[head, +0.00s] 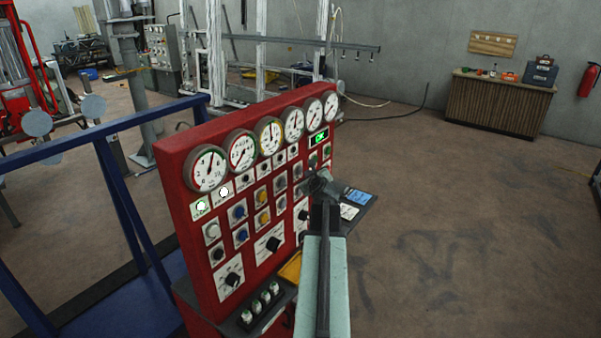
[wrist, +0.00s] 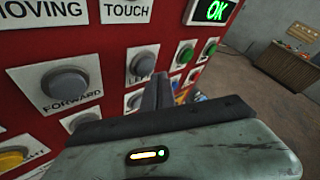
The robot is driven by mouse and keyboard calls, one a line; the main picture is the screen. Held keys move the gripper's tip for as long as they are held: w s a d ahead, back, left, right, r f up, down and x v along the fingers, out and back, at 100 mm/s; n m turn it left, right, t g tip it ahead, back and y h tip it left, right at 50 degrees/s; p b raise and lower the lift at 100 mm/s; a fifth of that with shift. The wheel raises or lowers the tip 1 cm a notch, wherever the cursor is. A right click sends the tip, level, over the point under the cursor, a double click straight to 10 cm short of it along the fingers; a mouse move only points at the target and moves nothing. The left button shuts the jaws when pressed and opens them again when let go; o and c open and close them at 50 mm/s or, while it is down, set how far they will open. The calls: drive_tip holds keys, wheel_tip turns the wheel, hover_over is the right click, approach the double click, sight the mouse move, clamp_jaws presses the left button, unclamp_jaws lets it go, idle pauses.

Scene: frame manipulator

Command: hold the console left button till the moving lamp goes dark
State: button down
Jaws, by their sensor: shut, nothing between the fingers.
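The red console (head: 185,225) stands upright with gauges, lamps and buttons on its face. In the wrist view the grey button marked LEFT (wrist: 141,60) is just beyond my fingers. The MOVING label (wrist: 42,16) is at the top left, its lamp cut off above. In the head view the lamp labels are too small to read, so I cannot tell which lamp is the moving one. My gripper (wrist: 162,80) is shut and empty, its tips overlapping the lower right of the LEFT plate. I cannot tell whether they touch the button. My gripper (head: 316,178) also faces the panel in the head view.
A grey FORWARD button (wrist: 65,84) is left of the LEFT button, and a green OK display (wrist: 213,10) is above right. Two lamps at the panel's left (head: 201,206) glow white. Blue rails (head: 120,205) flank the console. Open floor (head: 450,240) lies to the right.

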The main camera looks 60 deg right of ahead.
drive_tip(key=s, duration=0.5)
idle(0.5)
idle(0.4)
